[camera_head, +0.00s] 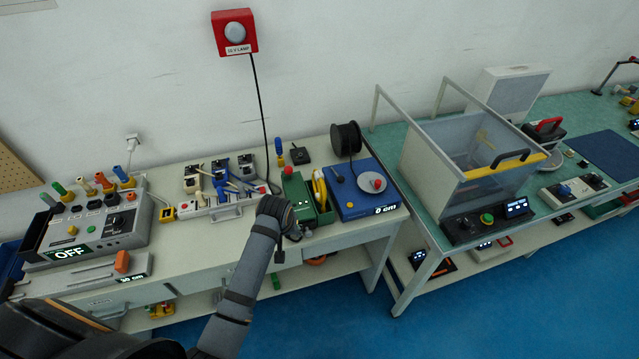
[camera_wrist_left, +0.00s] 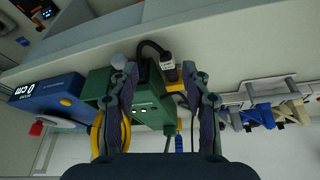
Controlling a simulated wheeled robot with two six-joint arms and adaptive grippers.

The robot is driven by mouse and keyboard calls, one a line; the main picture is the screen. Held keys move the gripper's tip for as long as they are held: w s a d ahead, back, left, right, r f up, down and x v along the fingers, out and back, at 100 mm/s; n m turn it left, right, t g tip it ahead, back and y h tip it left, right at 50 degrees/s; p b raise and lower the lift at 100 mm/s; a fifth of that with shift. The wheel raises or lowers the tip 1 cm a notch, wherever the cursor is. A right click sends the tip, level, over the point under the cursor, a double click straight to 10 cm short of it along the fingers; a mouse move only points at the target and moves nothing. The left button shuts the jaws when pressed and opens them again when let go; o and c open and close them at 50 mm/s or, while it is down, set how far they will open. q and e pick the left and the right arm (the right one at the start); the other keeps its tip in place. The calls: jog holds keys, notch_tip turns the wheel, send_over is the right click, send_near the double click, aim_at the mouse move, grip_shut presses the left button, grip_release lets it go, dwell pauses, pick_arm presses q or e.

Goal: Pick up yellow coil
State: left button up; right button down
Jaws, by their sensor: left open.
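The yellow coil (camera_head: 319,190) stands against the right side of a green box (camera_head: 297,195) on the near bench. In the left wrist view the yellow coil (camera_wrist_left: 97,134) shows partly behind my left finger, beside the green box (camera_wrist_left: 148,105). My left gripper (camera_head: 283,228) is at the bench's front edge, just left of the green box. My right gripper is not in view.
A green bench (camera_head: 425,215) with a clear enclosure is further right.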

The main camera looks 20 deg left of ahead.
aim_at(318, 175)
pick_arm(q)
jog(key=w+d+r+n+t+p, duration=0.1)
jog(key=w+d+r+n, duration=0.3)
jog(key=w+r, duration=1.05)
jog(key=x, duration=0.2)
jog(key=p+x, duration=0.1)
jog(key=shift+s+d+f, duration=0.1)
jog(key=shift+f, duration=0.35)
jog(key=shift+w+f+p, duration=0.25)
jog(key=shift+p, duration=0.1)
jog(key=x, duration=0.4)
jog(key=shift+w+d+f+p, duration=0.1)
jog(key=shift+w+f+p, duration=0.05)
jog(key=shift+w+p, duration=0.2)
jog(key=shift+s, duration=0.1)
jog(key=shift+c, duration=0.4)
jog(key=shift+c, duration=1.2)
grip_shut()
